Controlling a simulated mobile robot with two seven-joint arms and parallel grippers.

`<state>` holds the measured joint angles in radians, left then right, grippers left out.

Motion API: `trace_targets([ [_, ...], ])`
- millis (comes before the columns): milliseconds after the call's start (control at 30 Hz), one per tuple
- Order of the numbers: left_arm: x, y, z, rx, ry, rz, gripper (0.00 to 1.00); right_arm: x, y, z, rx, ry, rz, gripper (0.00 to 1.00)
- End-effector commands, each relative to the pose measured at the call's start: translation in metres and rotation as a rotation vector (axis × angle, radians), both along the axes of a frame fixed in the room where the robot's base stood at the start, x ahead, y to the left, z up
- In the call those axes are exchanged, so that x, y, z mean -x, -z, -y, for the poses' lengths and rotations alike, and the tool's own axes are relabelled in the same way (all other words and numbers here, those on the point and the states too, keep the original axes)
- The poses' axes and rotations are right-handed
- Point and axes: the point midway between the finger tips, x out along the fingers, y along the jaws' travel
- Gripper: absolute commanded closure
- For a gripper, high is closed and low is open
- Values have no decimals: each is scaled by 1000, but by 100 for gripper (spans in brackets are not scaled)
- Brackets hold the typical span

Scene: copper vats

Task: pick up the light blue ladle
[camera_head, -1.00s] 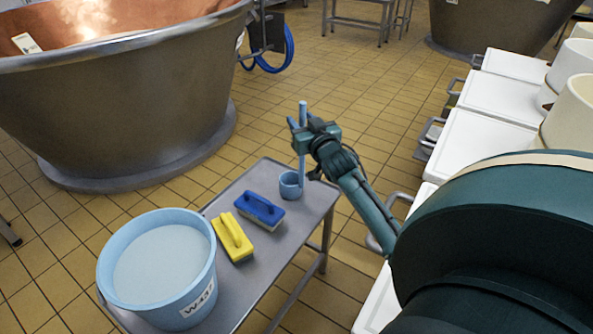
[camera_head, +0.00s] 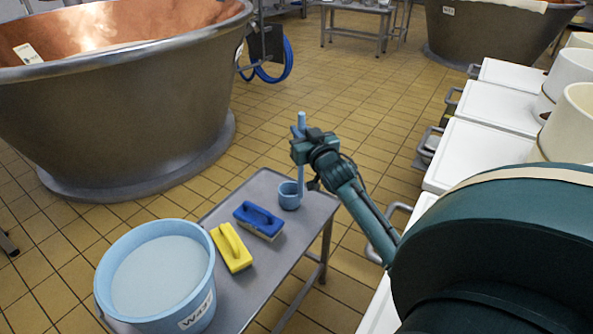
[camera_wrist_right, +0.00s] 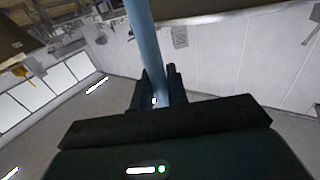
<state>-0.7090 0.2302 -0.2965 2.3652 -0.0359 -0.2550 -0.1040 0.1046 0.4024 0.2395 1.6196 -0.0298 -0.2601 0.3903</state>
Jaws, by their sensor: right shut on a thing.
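The light blue ladle (camera_head: 289,195) stands upright at the far end of the grey metal table, its cup low and its long handle rising above. My right gripper (camera_head: 301,150) is shut on the upper part of the handle, with the handle's top end showing above the fingers. In the right wrist view the handle (camera_wrist_right: 146,45) runs between the two dark fingers (camera_wrist_right: 158,90). I cannot tell whether the cup still touches the table. My left gripper is not in view.
A blue brush (camera_head: 258,220), a yellow brush (camera_head: 231,247) and a light blue bucket (camera_head: 155,275) of pale liquid stand on the grey table (camera_head: 262,277). A large copper vat (camera_head: 120,110) is at the left. White-topped units (camera_head: 478,155) line the right.

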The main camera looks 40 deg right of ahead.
Motion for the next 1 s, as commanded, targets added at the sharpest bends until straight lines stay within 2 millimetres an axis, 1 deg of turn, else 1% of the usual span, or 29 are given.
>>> trace_targets([
  [67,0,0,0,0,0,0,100,0,-1,0,0,0,1,100],
  [167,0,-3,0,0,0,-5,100,0,-9,0,1,-1,3,100],
  [267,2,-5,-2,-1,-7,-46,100,0,-25,0,1,-1,4,100],
  [400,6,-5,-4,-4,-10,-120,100,0,-56,0,2,-1,4,100],
  [500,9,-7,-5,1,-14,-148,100,0,-75,0,2,-1,4,100],
  [600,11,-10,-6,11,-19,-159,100,0,-89,0,2,0,3,100],
  [700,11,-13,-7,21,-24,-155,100,0,-98,0,2,0,2,100],
  [767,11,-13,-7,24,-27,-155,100,0,-100,0,1,0,1,100],
  [1000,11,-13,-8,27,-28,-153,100,0,-101,0,0,0,1,100],
])
